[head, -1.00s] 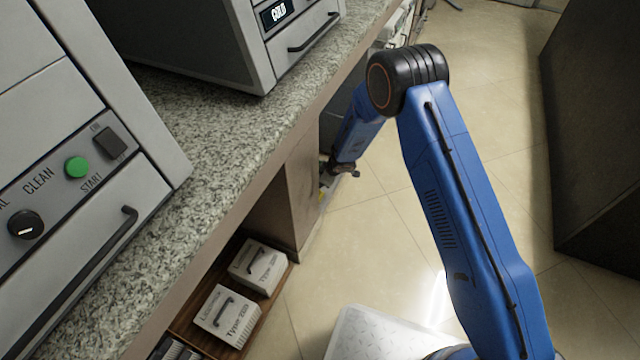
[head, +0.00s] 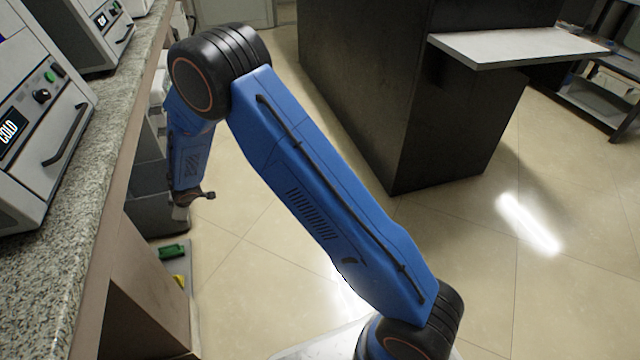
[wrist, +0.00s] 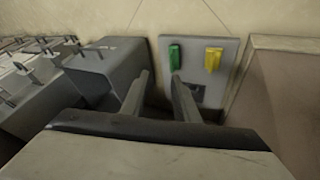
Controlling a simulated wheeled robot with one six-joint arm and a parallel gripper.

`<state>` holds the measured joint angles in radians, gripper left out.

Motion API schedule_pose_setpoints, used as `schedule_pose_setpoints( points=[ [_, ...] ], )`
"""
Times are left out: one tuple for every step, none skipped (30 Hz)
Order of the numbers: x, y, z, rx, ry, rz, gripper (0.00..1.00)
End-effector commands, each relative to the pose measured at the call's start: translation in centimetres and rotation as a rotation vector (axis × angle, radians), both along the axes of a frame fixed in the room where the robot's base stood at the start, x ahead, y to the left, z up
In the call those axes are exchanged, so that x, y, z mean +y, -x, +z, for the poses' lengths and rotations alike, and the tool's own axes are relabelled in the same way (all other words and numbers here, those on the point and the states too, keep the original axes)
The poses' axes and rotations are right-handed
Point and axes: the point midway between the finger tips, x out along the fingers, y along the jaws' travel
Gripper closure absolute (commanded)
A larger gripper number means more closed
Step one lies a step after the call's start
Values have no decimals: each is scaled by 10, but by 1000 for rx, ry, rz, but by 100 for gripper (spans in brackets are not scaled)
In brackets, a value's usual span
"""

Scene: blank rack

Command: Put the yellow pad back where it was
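The yellow pad (wrist: 213,60) lies on a light grey panel (wrist: 229,82), beside a green pad (wrist: 174,56) to its left. In the head view, the yellow pad (head: 179,280) shows only partly beside the cabinet side, with the green pad (head: 172,251) just above it. My gripper (wrist: 160,76) is open, with two separate fingers and nothing seen between them. The fingers point toward the panel, below and left of the yellow pad in the wrist view. In the head view my gripper (head: 183,212) hangs above the green pad.
A granite counter (head: 112,150) with grey machines (head: 45,125) runs along the left. Grey boxes with handles (wrist: 105,72) stand left of the panel. A brown cabinet side (wrist: 280,85) stands to its right. Open floor (head: 260,250) lies right of the counter, before a dark block (head: 400,110).

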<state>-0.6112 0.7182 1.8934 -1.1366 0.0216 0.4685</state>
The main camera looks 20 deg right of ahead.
Motion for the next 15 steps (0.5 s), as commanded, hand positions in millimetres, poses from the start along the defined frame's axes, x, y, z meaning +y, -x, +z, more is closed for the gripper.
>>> schedule_pose_setpoints(
  points=[
    [-18,-7,26,-17,-2,-39,72],
    [-28,-10,39,-25,-1,-63,72],
    [-41,-13,55,-35,0,-94,72],
    [-52,-14,67,-41,2,-115,72],
    [-62,-16,79,-47,2,-138,72],
    [-76,-17,95,-55,4,-169,72],
    [-87,-18,107,-59,4,-191,72],
    [-98,-18,118,-65,6,-214,72],
    [-112,-17,133,-72,6,-243,72],
    [-123,-16,144,-75,7,-266,72],
    [-133,-15,154,-79,7,-288,72],
    [-148,-13,168,-82,7,-319,72],
    [-159,-10,179,-86,8,-339,72],
    [-169,-7,189,-87,8,-362,72],
    [-184,-4,202,-91,6,-392,72]
  ],
)
